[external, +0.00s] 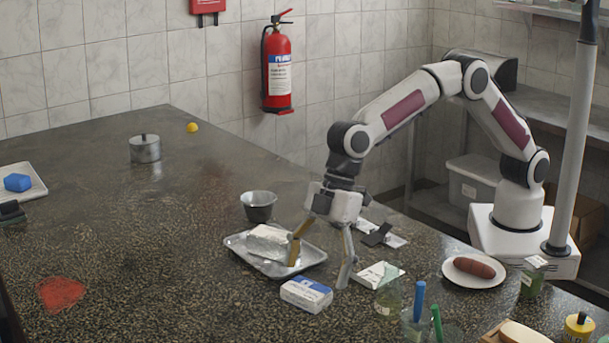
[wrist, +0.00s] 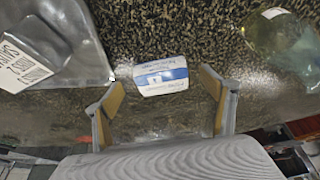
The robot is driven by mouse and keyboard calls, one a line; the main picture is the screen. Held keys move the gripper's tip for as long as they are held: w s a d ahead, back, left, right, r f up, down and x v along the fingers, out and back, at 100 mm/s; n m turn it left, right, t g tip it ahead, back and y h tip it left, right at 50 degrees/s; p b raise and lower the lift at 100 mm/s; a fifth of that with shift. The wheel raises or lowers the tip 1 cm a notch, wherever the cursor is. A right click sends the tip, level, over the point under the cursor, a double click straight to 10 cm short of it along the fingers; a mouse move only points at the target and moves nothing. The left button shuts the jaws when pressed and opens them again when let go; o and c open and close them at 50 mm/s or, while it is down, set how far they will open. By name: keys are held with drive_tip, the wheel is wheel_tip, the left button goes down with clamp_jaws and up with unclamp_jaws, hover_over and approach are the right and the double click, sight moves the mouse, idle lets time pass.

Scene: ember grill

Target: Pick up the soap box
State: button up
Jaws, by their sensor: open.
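The soap box (external: 306,294) is a small white and blue box lying on the dark speckled counter, just in front of the metal tray. My gripper (external: 319,270) is open and empty, pointing down above the counter, near and slightly behind the box in the external view. In the wrist view the soap box (wrist: 161,76) lies ahead between my two spread fingertips (wrist: 162,88), and neither finger visibly touches it. Its label side faces up.
A metal tray (external: 238,242) with a foil-wrapped block (external: 268,241) is close behind the box. A white packet (external: 380,275), a glass (external: 389,297) and a plate (external: 451,272) with a sausage (external: 475,266) stand to the right.

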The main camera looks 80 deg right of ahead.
sight(312, 278)
drive_tip(key=shift+x, duration=1.55)
drive_tip(key=c, duration=1.2)
